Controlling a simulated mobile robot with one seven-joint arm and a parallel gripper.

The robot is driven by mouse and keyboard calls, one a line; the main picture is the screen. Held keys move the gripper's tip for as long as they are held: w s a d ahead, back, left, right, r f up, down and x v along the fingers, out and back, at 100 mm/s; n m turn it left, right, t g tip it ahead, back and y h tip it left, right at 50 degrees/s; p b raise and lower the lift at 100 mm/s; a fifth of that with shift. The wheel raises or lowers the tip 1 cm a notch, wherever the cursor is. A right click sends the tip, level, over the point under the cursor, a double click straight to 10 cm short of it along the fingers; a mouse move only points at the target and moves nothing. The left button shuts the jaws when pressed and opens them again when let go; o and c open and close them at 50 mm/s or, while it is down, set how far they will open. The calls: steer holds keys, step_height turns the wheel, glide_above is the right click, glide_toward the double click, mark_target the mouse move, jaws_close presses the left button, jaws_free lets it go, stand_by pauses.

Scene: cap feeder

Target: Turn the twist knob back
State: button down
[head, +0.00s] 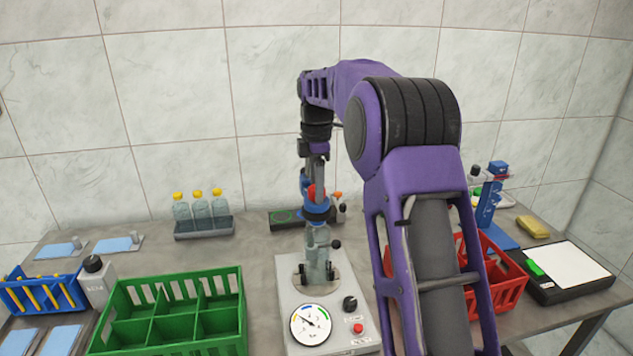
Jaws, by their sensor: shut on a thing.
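A separate black knob (350,303) on the box's top face stands apart from my gripper.
The box also carries a dial gauge (310,324) and a red button (358,328). A green crate (170,318) stands left and a red crate (508,283) right, partly behind my arm. Several yellow-capped bottles (201,207) stand in a tray behind.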

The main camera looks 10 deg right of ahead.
steer(key=n, duration=0.4)
steer(key=shift+f+n, duration=0.1)
steer(key=shift+n, duration=0.3)
steer(key=shift+c, duration=2)
jaws_free()
steer(key=m, duration=0.8)
